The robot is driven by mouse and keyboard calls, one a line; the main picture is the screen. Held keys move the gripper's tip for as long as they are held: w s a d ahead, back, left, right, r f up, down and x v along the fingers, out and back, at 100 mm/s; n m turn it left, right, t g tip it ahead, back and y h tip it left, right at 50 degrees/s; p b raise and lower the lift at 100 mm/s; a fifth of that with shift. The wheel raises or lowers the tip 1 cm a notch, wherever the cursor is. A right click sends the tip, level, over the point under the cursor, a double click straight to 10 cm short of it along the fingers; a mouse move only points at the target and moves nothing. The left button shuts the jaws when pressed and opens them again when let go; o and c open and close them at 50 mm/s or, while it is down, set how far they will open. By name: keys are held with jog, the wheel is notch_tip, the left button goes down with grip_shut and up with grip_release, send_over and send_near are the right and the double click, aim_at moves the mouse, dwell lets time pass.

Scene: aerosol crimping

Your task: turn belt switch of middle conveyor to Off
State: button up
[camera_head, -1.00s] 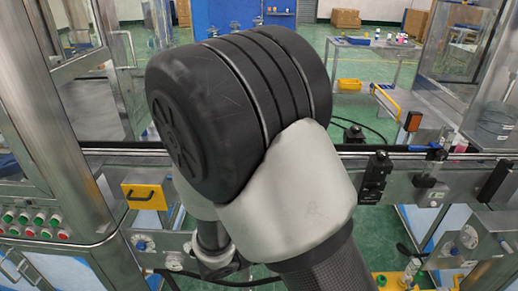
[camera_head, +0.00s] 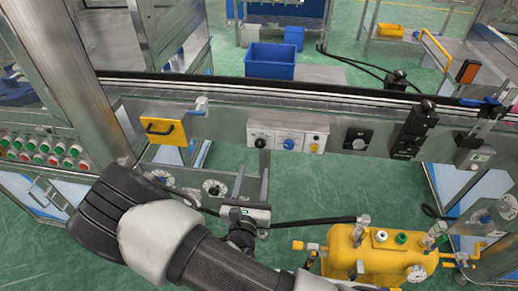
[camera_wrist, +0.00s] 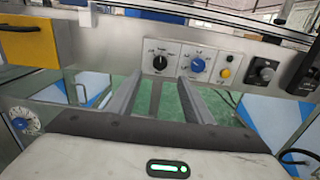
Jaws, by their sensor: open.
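A steel panel on the middle conveyor's front carries a black rotary knob (camera_head: 260,142), a blue rotary knob (camera_head: 289,144) and a yellow button (camera_head: 313,147). In the wrist view the black knob (camera_wrist: 160,62) is upper middle, with the blue knob (camera_wrist: 197,66) to its right. Small marks ring both knobs, too small to read, so I cannot tell which is the belt switch or its setting. My gripper (camera_wrist: 159,78) is open and empty. Its two fingers point toward the panel, roughly below and either side of the black knob, apart from it.
A yellow handle plate (camera_head: 163,132) is left of the panel. A black dial (camera_head: 357,139) and black brackets (camera_head: 414,130) are on its right. A yellow tank (camera_head: 375,255) with gauges stands at lower right. A blue bin (camera_head: 270,62) is behind the conveyor.

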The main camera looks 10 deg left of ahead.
aim_at(259, 145)
jog(key=w, duration=1.1)
jog(key=shift+w+a, duration=0.25)
jog(key=shift+a, duration=0.05)
jog(key=c, duration=1.1)
jog(key=shift+o, duration=0.2)
jog(key=shift+n, duration=0.4)
jog(key=n+p, duration=0.2)
jog(key=n, duration=0.1)
jog(key=shift+r+n, duration=0.1)
jog(key=shift+n, duration=0.2)
jog(key=n+p, duration=0.2)
jog(key=n, duration=0.3)
jog(key=shift+a+n, duration=0.1)
jog(key=shift+n, duration=0.2)
jog(key=shift+f, duration=0.2)
